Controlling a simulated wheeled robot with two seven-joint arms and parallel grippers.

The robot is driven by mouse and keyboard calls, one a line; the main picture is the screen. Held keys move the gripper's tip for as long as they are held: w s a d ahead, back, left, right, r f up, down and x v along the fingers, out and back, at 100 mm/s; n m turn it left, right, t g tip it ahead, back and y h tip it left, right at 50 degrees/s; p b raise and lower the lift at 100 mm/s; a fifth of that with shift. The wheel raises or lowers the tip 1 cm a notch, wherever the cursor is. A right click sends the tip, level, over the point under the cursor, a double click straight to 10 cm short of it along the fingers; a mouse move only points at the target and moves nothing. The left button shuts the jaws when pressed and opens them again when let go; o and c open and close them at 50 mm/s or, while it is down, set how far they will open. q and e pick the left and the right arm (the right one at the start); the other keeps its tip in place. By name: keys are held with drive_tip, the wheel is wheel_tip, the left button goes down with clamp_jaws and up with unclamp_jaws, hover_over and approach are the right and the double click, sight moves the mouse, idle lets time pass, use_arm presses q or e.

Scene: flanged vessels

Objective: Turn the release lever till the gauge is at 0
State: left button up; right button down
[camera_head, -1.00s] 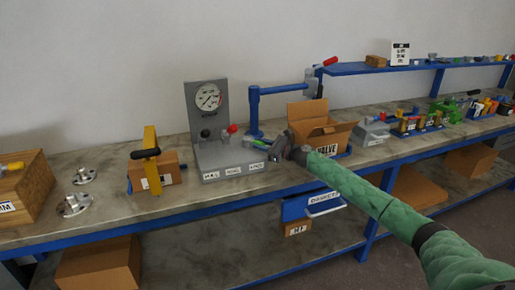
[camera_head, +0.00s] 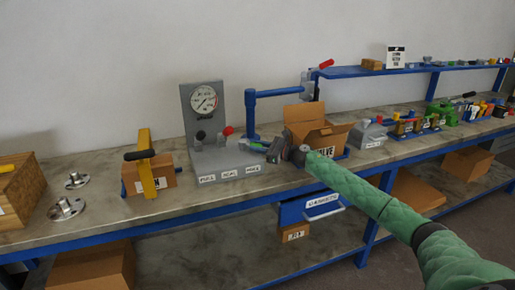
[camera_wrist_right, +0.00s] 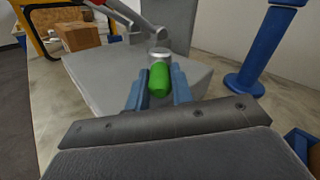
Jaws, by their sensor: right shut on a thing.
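A grey test stand (camera_head: 203,126) on the bench carries a round white gauge (camera_head: 204,98); its dial is too small to read surely. A lever with a red grip (camera_head: 227,131) and a dark knob (camera_head: 201,135) are on the stand below it. My right gripper (camera_head: 262,147) reaches the stand's right side. In the right wrist view, my right gripper (camera_wrist_right: 157,88) is shut on a green grip (camera_wrist_right: 159,78) with a pale metal end, between its blue fingers. I cannot tell surely whether this is the release lever. My left gripper is not in view.
A blue post with an arm (camera_head: 250,113) stands just behind my right gripper. An open cardboard box (camera_head: 327,134) is right of it. A yellow clamp-like piece (camera_head: 147,165) by a small box and steel flanges (camera_head: 66,208) are to the left. Labels line the stand's front.

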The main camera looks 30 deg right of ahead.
drive_tip(key=c, duration=1.2)
unclamp_jaws()
drive_tip(key=shift+s, duration=0.1)
drive_tip(key=shift+s+d+f, duration=0.1)
drive_tip(key=shift+s+d, duration=0.1)
drive_tip(key=b+v, duration=0.2)
drive_tip(key=v, duration=0.4)
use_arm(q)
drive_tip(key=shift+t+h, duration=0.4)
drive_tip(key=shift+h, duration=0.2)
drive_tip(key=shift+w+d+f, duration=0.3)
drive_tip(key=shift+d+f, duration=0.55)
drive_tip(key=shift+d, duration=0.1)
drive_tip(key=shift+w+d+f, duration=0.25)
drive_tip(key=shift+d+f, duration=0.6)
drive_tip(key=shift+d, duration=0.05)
use_arm(e)
drive_tip(key=shift+s+d, duration=0.4)
drive_tip(key=shift+s, duration=0.05)
